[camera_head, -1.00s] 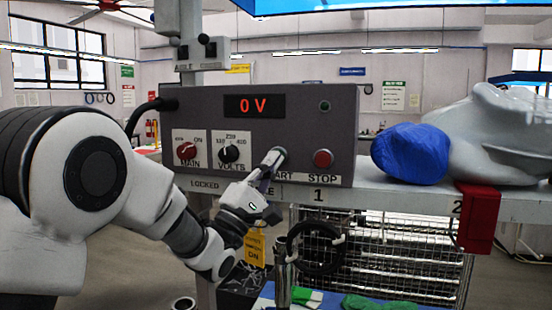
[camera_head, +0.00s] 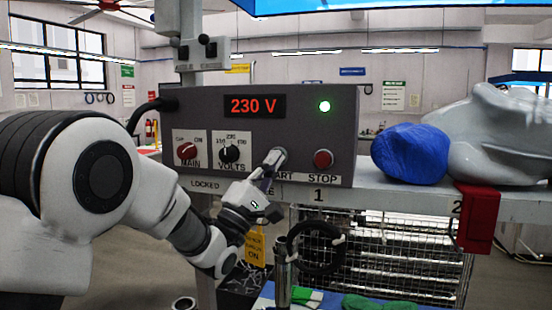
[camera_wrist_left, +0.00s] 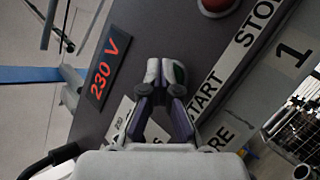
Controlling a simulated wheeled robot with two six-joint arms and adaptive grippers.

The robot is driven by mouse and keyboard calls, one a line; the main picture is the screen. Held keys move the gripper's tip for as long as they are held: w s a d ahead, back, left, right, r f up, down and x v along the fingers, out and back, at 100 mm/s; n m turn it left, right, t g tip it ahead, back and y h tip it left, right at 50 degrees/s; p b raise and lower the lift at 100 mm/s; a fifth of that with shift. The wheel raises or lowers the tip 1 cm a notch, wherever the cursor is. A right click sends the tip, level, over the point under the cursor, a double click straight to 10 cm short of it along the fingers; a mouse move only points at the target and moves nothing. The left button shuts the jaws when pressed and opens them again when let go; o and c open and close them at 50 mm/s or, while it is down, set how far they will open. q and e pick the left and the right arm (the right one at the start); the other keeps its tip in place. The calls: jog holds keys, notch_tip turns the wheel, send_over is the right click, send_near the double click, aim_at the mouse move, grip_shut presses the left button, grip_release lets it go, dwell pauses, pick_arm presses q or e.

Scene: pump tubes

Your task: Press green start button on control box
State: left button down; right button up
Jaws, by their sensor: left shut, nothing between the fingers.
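The grey control box (camera_head: 293,112) stands on the shelf. Its display (camera_head: 254,106) reads 230 V, and a green indicator lamp (camera_head: 325,106) is lit at its upper right. My left gripper (camera_head: 277,157) is shut and empty, its fingertips at the panel just above the START label (camera_head: 281,176). The fingertips show in the left wrist view (camera_wrist_left: 165,72), over the start button's place. The button is mostly hidden behind them, with only a little green visible there. The red stop button (camera_head: 323,158) is to the right, above the STOP label. My right gripper is not in view.
The MAIN knob (camera_head: 187,151) and VOLTS knob (camera_head: 229,153) are left of my gripper. A blue wrapped bundle (camera_head: 410,153) and a large grey casing (camera_head: 490,140) are on the shelf to the right. A red block (camera_head: 476,217) hangs at the shelf's front edge.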

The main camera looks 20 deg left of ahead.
pick_arm(q)
jog(key=shift+s+b, duration=0.5)
jog(key=shift+s, duration=0.5)
jog(key=s+b, duration=0.2)
jog(key=s, duration=0.3)
jog(key=shift+a, duration=0.15)
jog(key=shift+f, duration=0.1)
